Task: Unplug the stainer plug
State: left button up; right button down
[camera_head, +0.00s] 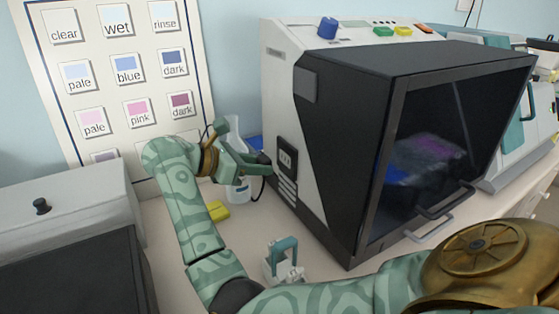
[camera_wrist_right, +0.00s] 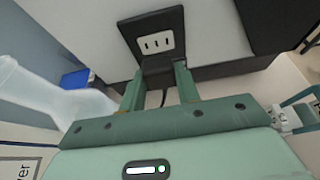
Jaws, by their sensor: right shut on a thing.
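The stainer plug (camera_wrist_right: 157,66) is a dark block at the lower part of the black outlet plate (camera_wrist_right: 158,38) in the wrist view. Its cord runs down behind my gripper. My right gripper (camera_wrist_right: 160,84) is shut on the plug, with one green finger on each side. In the head view, my right gripper (camera_head: 256,163) reaches from the left towards the outlet plate (camera_head: 287,158) on the stainer's side. The stainer (camera_head: 335,140) is a large black and white box with a dark window. I cannot tell whether the plug is fully seated. My left gripper is not in view.
A clear bottle (camera_head: 236,190) stands close behind my right gripper, and a yellow block (camera_head: 215,211) lies nearby. A teal and white device (camera_head: 284,262) stands on the bench in front of the stainer. A grey box (camera_head: 70,210) is at the left.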

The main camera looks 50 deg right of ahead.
jog(key=shift+w+a, duration=0.3)
jog(key=shift+a, duration=0.65)
